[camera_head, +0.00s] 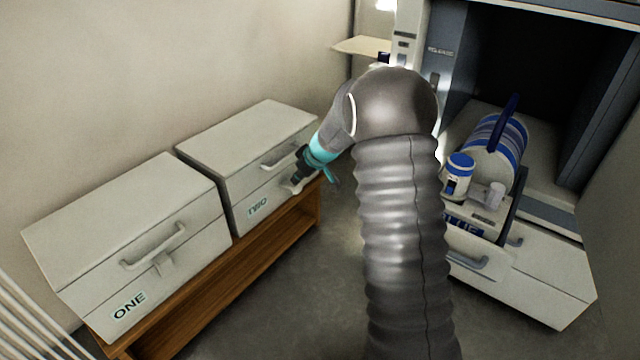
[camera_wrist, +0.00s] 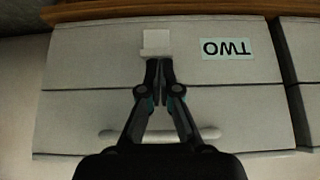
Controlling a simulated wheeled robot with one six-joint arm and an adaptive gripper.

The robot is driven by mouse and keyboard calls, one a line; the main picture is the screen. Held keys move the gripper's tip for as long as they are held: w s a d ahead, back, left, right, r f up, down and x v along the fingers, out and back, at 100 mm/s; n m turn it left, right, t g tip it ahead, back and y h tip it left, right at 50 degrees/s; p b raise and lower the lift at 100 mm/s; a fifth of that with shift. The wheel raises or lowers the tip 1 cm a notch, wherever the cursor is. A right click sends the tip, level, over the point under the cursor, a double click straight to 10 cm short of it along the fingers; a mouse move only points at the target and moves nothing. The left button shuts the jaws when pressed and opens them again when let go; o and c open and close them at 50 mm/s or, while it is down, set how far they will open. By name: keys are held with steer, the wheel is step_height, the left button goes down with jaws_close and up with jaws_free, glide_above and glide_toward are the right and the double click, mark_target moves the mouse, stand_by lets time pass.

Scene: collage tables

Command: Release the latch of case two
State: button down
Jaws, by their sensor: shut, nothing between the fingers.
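Case two (camera_head: 245,150) is a pale box with a closed lid, on the right half of a wooden bench; its TWO label (camera_head: 257,206) is on the front. In the wrist view, case two (camera_wrist: 90,120) appears upside down with its label (camera_wrist: 228,49). Its latch (camera_wrist: 157,42) is a small pale tab on the front, just beyond my fingertips. The case handle (camera_wrist: 208,133) lies behind my fingers in that view. My gripper (camera_wrist: 158,62) is shut and empty, its tips at the latch's edge; I cannot tell if they touch. In the head view my gripper (camera_head: 295,184) is at the case's front.
Case one (camera_head: 130,225) stands left of case two on the wooden bench (camera_head: 215,285). At right, a cabinet (camera_head: 540,275) has a tray with a blue-and-white jar (camera_head: 458,175) and a striped cylinder (camera_head: 505,150). Floor between is clear.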

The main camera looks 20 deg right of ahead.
steer(key=shift+s+a+f+b, duration=0.15)
steer(key=shift+a+f+b, duration=0.1)
steer(key=shift+f+b, duration=0.3)
steer(key=shift+d+r+b, duration=0.2)
steer(key=shift+d+b, duration=0.2)
steer(key=shift+d, duration=0.2)
